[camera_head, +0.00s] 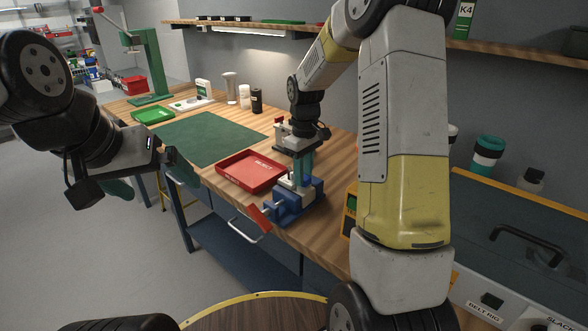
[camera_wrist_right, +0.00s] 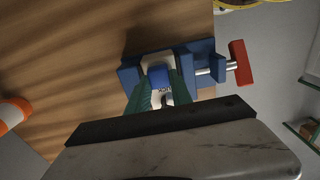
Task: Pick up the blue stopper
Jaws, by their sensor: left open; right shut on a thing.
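The blue stopper (camera_wrist_right: 158,76) shows in the right wrist view, between the green fingers of my right gripper (camera_wrist_right: 161,88). The gripper is shut on it. The stopper is at a white printed block held in the blue vise (camera_wrist_right: 204,48); I cannot tell whether it is clear of the block. In the head view my right gripper (camera_head: 300,170) points down over the blue vise (camera_head: 300,205), and the stopper cannot be made out there. My left gripper (camera_head: 150,180) is open and empty, off the front edge of the workbench at the left.
A red tray (camera_head: 251,171) lies left of the vise, on the workbench beside a green mat (camera_head: 205,139). The vise's red handle (camera_head: 258,216) juts over the front edge. Bottles and a green press (camera_head: 148,65) stand further back. The mat is clear.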

